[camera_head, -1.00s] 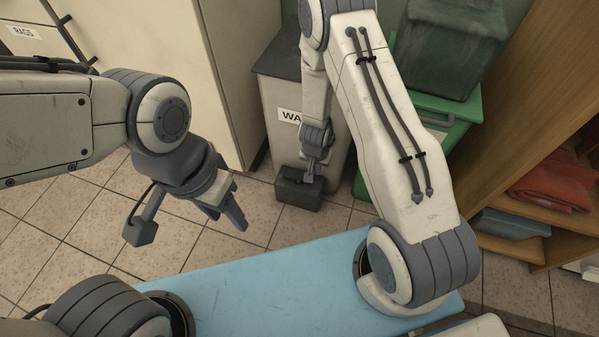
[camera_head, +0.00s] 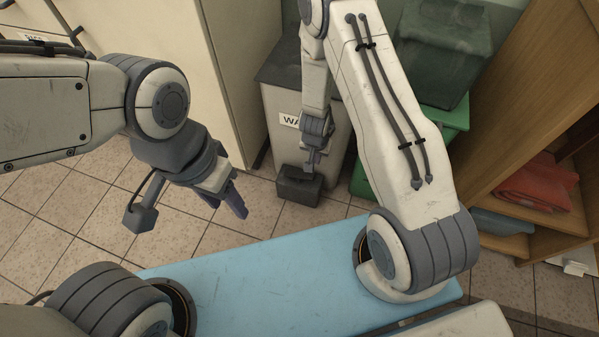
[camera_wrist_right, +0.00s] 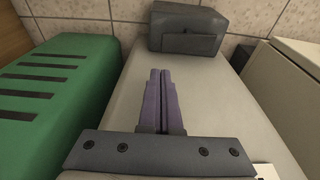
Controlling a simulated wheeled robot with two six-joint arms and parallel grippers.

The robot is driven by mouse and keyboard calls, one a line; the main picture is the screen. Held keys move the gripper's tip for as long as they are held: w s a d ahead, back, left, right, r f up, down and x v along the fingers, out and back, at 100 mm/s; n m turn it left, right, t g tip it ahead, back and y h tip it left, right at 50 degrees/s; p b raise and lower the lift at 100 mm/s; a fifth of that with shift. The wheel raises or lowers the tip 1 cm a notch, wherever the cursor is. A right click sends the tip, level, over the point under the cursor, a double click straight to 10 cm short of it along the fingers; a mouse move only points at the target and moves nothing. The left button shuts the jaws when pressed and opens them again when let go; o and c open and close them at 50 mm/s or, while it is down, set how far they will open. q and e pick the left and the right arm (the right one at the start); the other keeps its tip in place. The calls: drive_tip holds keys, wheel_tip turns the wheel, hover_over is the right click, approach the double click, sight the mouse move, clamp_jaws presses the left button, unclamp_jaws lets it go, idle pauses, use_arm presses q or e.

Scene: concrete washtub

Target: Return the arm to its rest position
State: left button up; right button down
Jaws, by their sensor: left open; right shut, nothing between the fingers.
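My right arm reaches away over the blue bench, and its gripper (camera_head: 312,163) hangs just above or beside the dark grey block (camera_head: 298,188) at the foot of the pale bin (camera_head: 335,150). I cannot tell whether they touch. In the right wrist view the purple-grey fingers (camera_wrist_right: 160,76) are together and empty. They point along the bin's pale face (camera_wrist_right: 110,110) toward the dark block (camera_wrist_right: 187,32), with a visible gap in the picture. My left gripper (camera_head: 226,202) is open and empty above the tiled floor.
A green bin (camera_head: 365,178) stands close beside the pale bin; its green side (camera_wrist_right: 55,80) fills the wrist view's left. A cream cabinet (camera_head: 160,70) is at left. A wooden shelf with a red cloth (camera_head: 540,185) is at right. The floor (camera_head: 80,215) at left is clear.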

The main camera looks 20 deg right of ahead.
idle(0.3)
drive_tip(key=s+a+r+n+y+p, duration=0.1)
drive_tip(key=s+a+r+n+y, duration=0.15)
drive_tip(key=a+r, duration=0.6)
drive_tip(key=s+a+r+n+y+p, duration=0.1)
drive_tip(key=s+a+r+n, duration=0.4)
drive_tip(key=r, duration=0.7)
drive_tip(key=s+a+r+n+g+h+p, duration=0.15)
drive_tip(key=s+r+n, duration=0.45)
drive_tip(key=s+r, duration=0.9)
wheel_tip(320, 180, up, 38)
drive_tip(key=s+d+p, duration=0.1)
drive_tip(key=p, duration=3.8)
drive_tip(key=shift+r, duration=0.15)
drive_tip(key=shift+n, duration=0.25)
